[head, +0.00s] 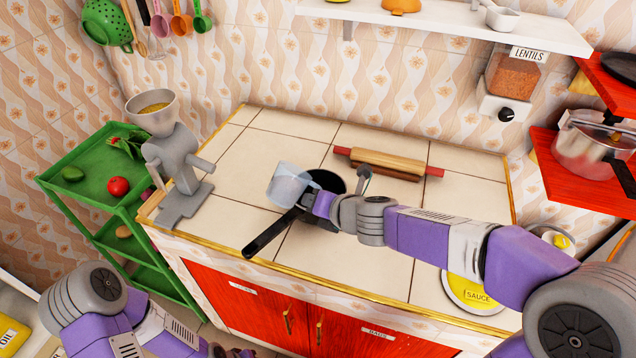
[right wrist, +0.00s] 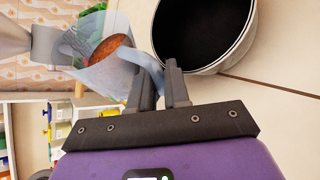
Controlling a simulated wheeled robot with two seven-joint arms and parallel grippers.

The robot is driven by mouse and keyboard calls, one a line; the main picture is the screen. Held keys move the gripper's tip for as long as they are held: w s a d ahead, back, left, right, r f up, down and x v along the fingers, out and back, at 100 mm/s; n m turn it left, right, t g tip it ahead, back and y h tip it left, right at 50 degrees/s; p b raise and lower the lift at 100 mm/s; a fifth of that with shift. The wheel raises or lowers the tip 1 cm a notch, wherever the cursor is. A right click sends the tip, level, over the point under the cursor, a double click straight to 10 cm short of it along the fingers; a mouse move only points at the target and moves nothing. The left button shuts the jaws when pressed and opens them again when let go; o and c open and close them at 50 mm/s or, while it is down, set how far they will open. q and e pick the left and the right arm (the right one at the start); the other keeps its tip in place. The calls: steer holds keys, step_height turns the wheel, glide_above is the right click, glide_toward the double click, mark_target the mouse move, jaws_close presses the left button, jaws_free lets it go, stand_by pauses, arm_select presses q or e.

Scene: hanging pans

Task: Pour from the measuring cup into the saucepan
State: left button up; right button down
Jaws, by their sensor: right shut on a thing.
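The translucent measuring cup (head: 287,186) is held above the counter, over the left side of the black saucepan (head: 331,180). My right gripper (head: 310,203) is shut on the cup's handle. In the right wrist view the cup (right wrist: 90,72) has orange-brown grains (right wrist: 110,47) inside, and the gripper's fingers (right wrist: 160,88) close on its handle. The saucepan (right wrist: 205,30) is beside the cup there, its visible inside dark with no grains seen. Its handle (head: 270,234) points toward the front left. I cannot tell the cup's exact tilt. My left gripper (head: 228,352) is barely in view at the bottom edge.
A rolling pin (head: 388,163) lies behind the saucepan. A sauce plate (head: 470,292) is at the front right. A lentils dispenser (head: 513,80) hangs on the wall.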

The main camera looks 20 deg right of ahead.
steer(key=shift+r+p, duration=0.1)
steer(key=shift+p, duration=0.25)
steer(key=shift+a+r+m+g+y+p, duration=0.1)
steer(key=shift+r+m+g+y+p, duration=0.3)
steer(key=shift+m+y+p, duration=0.65)
steer(key=shift+f+n, duration=0.2)
steer(key=shift+n, duration=0.15)
steer(key=shift+s+a+f, duration=0.1)
steer(key=shift+f, duration=0.15)
steer(key=shift+f+m+y+p, duration=0.15)
steer(key=shift+m+y+p, duration=0.15)
steer(key=shift+m+y, duration=0.1)
steer(key=shift+a+r+m+g+y+p, duration=0.1)
steer(key=shift+r+m+g+y+p, duration=0.35)
steer(key=shift+p, duration=0.4)
steer(key=shift+f, duration=0.2)
steer(key=shift+w+d+f+m+y, duration=0.25)
steer(key=shift+d+f+m+y, duration=0.2)
steer(key=shift+d+y, duration=0.25)
steer(key=shift+r+p, duration=0.2)
steer(key=shift+p, duration=0.45)
